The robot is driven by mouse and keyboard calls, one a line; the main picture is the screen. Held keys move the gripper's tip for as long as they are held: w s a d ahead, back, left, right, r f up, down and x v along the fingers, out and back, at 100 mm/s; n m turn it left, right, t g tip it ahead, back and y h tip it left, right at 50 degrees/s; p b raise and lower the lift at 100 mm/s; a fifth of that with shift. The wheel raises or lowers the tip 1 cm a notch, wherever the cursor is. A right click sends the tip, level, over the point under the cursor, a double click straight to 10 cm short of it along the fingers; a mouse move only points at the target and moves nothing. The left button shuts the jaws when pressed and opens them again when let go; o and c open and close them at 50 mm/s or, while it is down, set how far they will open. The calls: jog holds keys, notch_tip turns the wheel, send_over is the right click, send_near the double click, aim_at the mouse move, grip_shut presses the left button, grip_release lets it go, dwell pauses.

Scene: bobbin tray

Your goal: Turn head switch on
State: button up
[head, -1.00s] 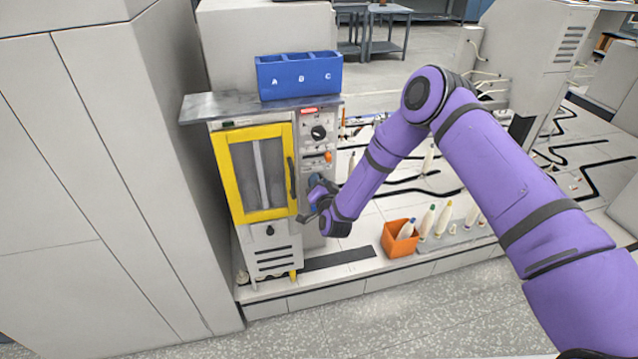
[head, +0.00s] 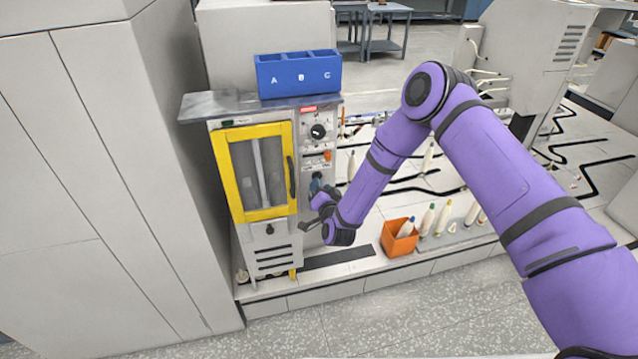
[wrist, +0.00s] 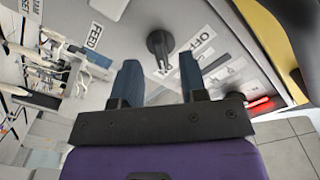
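The machine (head: 262,235) has a yellow-framed door and a grey control panel on its right side. In the wrist view a dark rotary switch (wrist: 160,45) sits on the panel, between a FEED label (wrist: 97,36) and an OFF label (wrist: 203,40). I cannot tell if it is the head switch. My gripper (wrist: 158,68) is open, its two blue-grey fingers apart with nothing between them; the switch shows just beyond the gap. In the head view my gripper (head: 317,186) is at the panel's lower part and hides some of it.
A larger dark knob (head: 318,131) is higher on the panel. A red light (wrist: 258,102) shows in the wrist view. A blue A-B-C bin (head: 299,88) stands on the machine top. A tall cabinet is at left.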

jog(key=v, duration=0.7)
jog(key=shift+s, duration=0.25)
jog(key=shift+d, duration=0.1)
